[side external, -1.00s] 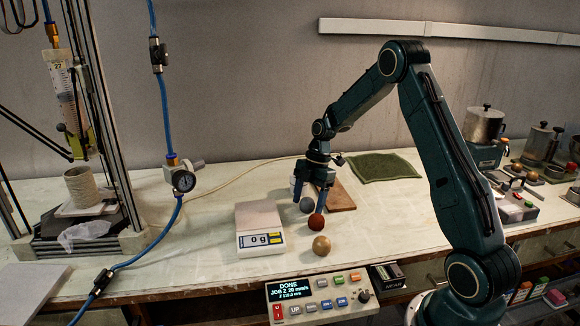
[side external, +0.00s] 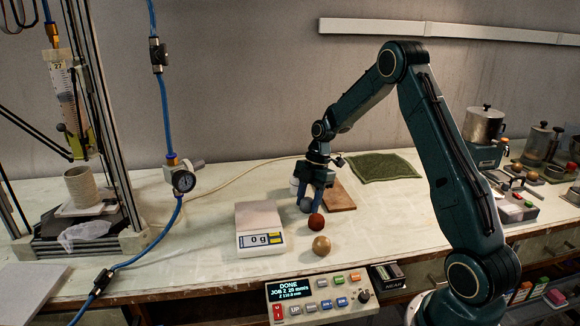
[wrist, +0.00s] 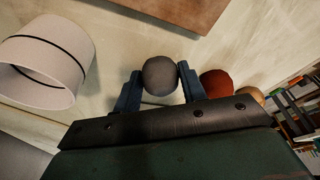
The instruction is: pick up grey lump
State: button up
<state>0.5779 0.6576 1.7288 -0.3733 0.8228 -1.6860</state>
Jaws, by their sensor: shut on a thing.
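The grey lump (wrist: 160,76) is a round dark-grey ball between my gripper's two blue fingers in the wrist view. My gripper (side external: 309,205) is shut on it, low over the bench, and the lump (side external: 305,205) is partly covered by the fingers in the side view. I cannot tell whether it still touches the bench. A red lump (side external: 316,221) lies just in front of the gripper, and it also shows to the right of the fingers in the wrist view (wrist: 216,84). A tan lump (side external: 321,245) lies nearer the bench's front edge.
A scale (side external: 261,240) reading 0 g stands left of the gripper. A white cup-like cylinder (wrist: 40,75) stands close by. A wooden board (side external: 341,197) and a green cloth (side external: 384,167) lie behind. A control box (side external: 318,296) sits at the front.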

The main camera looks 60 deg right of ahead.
aim_at(304, 200)
jog(key=shift+r, duration=0.1)
notch_tip(304, 200, up, 20)
dwell(0.9)
jog(key=shift+a, duration=0.1)
dwell(0.6)
jog(key=w+a+f+m, duration=0.1)
jog(key=a+f+m, duration=0.2)
jog(key=a, duration=0.2)
jog(key=w+a+f+m+t+h, duration=0.1)
jog(key=a+f+m, duration=0.2)
jog(key=a, duration=0.3)
jog(key=w+a+f+m+t, duration=0.1)
jog(key=a+f+m, duration=0.2)
jog(key=a+m, duration=0.2)
jog(key=shift+w+a+f+h, duration=0.15)
jog(key=shift+a+f+h, duration=0.2)
jog(key=shift+f+h, duration=0.05)
jog(key=s+a+f+m, duration=0.1)
jog(key=m, duration=0.1)
jog(key=s+a+f+m+h, duration=0.1)
jog(key=f, duration=0.1)
jog(key=shift+s+f+m, duration=0.15)
jog(key=shift+m, duration=0.25)
jog(key=shift+s+a+f+m+t, duration=0.1)
jog(key=shift+s+f+m+t, duration=0.2)
jog(key=shift+s+f+m, duration=0.2)
